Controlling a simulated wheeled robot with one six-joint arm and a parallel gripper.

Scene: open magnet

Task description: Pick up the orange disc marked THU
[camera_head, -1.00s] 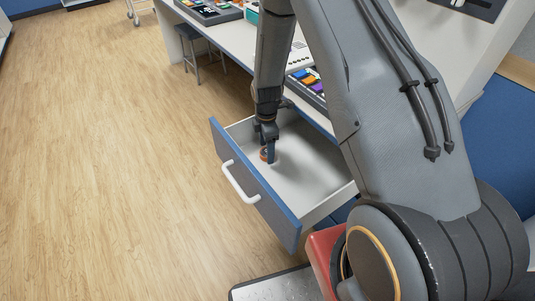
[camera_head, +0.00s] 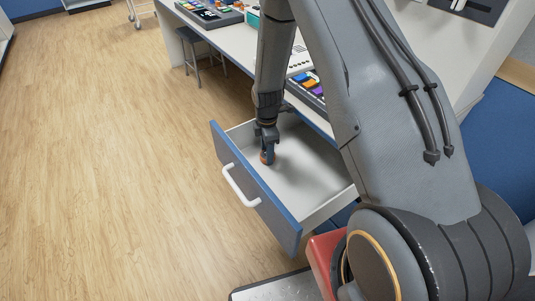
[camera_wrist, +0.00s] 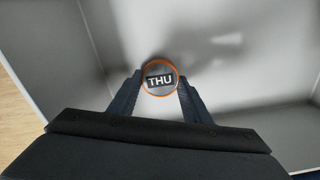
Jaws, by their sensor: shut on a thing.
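The orange disc marked THU (camera_wrist: 160,79) sits between the two fingertips of my gripper (camera_wrist: 159,92) in the wrist view, its label facing the camera. My gripper is shut on the disc. In the head view, my gripper (camera_head: 267,150) reaches down into the open drawer (camera_head: 310,178), near its front panel. The disc's orange edge (camera_head: 264,158) shows just beside the fingers there. I cannot tell whether the disc touches the drawer floor.
The drawer's front panel has a white handle (camera_head: 240,186). The drawer walls rise around my gripper. A white desk (camera_head: 222,34) with trays of colored pieces (camera_head: 308,84) stands above and behind. A stool (camera_head: 196,45) is under the desk. The wooden floor at left is clear.

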